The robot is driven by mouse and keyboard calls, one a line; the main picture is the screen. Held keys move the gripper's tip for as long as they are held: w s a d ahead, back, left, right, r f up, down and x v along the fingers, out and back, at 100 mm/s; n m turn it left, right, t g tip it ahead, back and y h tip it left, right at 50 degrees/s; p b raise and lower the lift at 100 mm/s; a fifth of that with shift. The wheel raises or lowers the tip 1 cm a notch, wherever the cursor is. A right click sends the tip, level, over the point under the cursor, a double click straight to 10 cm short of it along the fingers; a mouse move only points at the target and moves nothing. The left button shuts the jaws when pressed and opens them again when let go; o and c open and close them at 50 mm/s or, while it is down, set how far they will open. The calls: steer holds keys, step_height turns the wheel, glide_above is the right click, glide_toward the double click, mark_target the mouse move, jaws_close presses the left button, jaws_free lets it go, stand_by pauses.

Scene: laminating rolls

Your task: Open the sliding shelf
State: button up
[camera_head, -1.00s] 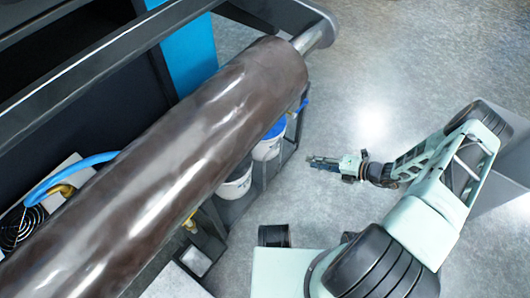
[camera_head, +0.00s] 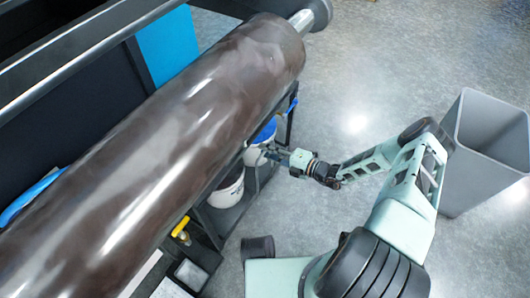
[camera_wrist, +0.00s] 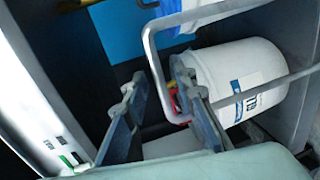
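The sliding shelf (camera_head: 228,217) is a dark frame low under the big roll, with white buckets on it. In the wrist view a grey metal rail (camera_wrist: 232,99) bends around the front of a white bucket (camera_wrist: 243,68). My gripper (camera_head: 273,151) reaches the shelf's right side in the head view, by a blue-lidded bucket (camera_head: 264,131). In the wrist view my gripper (camera_wrist: 158,78) is open, its two dark fingers apart. The upright part of the rail shows between the fingertips. I cannot tell whether they touch it. The roll hides much of the shelf.
The large brown roll (camera_head: 170,135) hangs over the shelf on a metal shaft. A grey bin (camera_head: 478,150) stands on the floor at the right. A yellow-handled part (camera_head: 181,228) is by the shelf's near end.

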steer(key=shift+w+a+f, duration=0.1)
steer(key=shift+w+a, duration=0.2)
steer(key=shift+a, duration=0.05)
jaws_close()
